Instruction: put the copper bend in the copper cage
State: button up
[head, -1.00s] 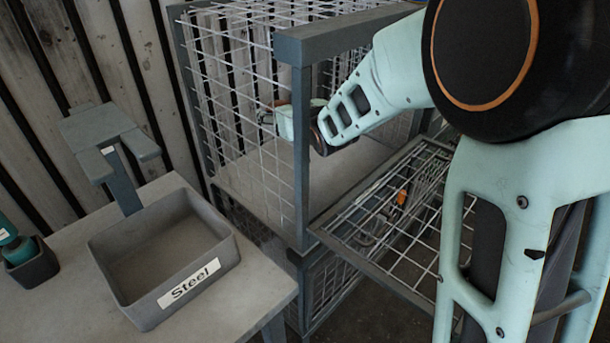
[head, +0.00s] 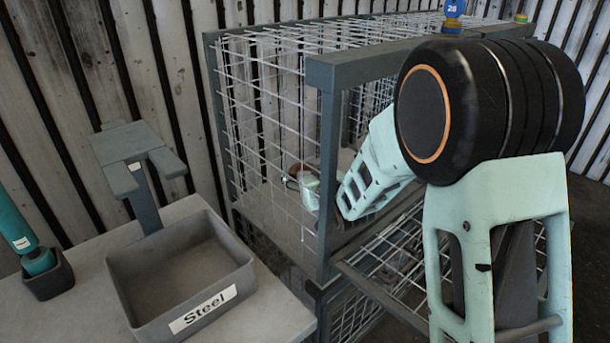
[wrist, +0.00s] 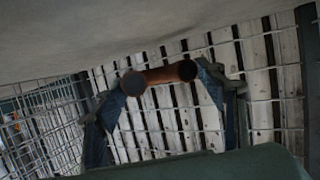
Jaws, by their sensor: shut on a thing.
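The copper bend (wrist: 160,76) is a short brown-red pipe piece with round ends, held between the fingertips of my gripper (wrist: 163,84) in the wrist view. In the head view my gripper (head: 305,186) is inside the wire cage (head: 328,160), low and close above its floor, with a small reddish part of the copper bend (head: 291,178) visible. The cage has a grey frame and white mesh, and its front is open. I cannot tell whether the bend touches the floor. No label on the cage is readable.
A grey bin marked Steel (head: 185,285) sits on the table (head: 85,300) at left, beside a grey stand (head: 138,175) and a teal tool in a holder (head: 40,262). A mesh flap (head: 385,265) lies lowered before the cage opening. A blue object (head: 453,12) stands on top.

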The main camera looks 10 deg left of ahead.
jog(key=shift+f+b, duration=0.3)
jog(key=shift+b, duration=0.2)
jog(key=shift+f+b, duration=0.3)
jog(key=shift+b, duration=0.05)
jog(key=o, duration=1.7)
jog(key=shift+c, duration=0.2)
jog(key=shift+r+p, duration=0.85)
jog(key=shift+p, duration=0.25)
jog(key=v, duration=0.7)
jog(key=shift+s+d+f, duration=0.1)
jog(key=shift+s, duration=0.1)
